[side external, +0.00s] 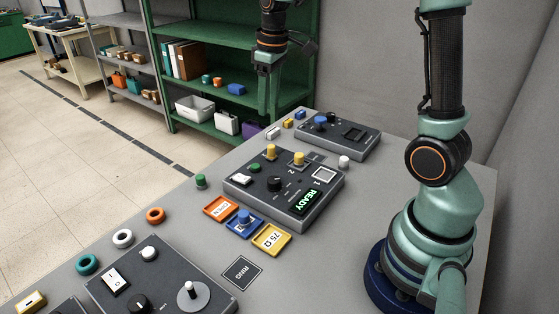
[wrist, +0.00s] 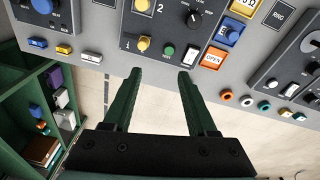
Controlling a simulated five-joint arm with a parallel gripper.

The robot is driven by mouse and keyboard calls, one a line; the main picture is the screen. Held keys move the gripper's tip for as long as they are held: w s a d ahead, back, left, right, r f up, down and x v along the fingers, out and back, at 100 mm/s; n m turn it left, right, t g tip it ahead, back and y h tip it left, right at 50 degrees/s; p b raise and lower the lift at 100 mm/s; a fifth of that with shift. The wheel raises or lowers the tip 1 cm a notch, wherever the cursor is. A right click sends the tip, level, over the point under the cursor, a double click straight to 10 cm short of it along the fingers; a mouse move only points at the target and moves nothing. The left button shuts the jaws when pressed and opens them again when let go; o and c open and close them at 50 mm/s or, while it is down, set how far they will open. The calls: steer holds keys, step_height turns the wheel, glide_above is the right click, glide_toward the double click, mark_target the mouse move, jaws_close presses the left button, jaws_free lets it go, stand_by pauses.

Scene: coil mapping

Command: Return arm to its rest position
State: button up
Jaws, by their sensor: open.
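My gripper (side external: 265,95) hangs high above the far-left edge of the table in the side external view, fingers pointing down. In the wrist view, the two dark green fingers of my gripper (wrist: 160,76) are spread apart with nothing between them. The grey control box with the READY display (side external: 313,200) stands on the table, with two yellow knobs, a black knob and a green button on top. In the wrist view this control box (wrist: 172,32) lies beyond the fingertips, apart from them.
Orange (side external: 220,208), blue (side external: 244,223) and yellow (side external: 271,239) plates lie before the box; a blue knob stands on the blue one. Rings (side external: 122,238) and another panel (side external: 150,275) are at front left. A third panel (side external: 345,137) is behind. A green shelf (side external: 225,50) rises past the table.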

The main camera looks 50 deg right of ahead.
steer(key=s+a+r+m+t, duration=0.2)
steer(key=s+a+r+t, duration=0.1)
steer(key=s+a, duration=0.6)
steer(key=shift+s+t, duration=0.6)
steer(key=shift+s, duration=1.3)
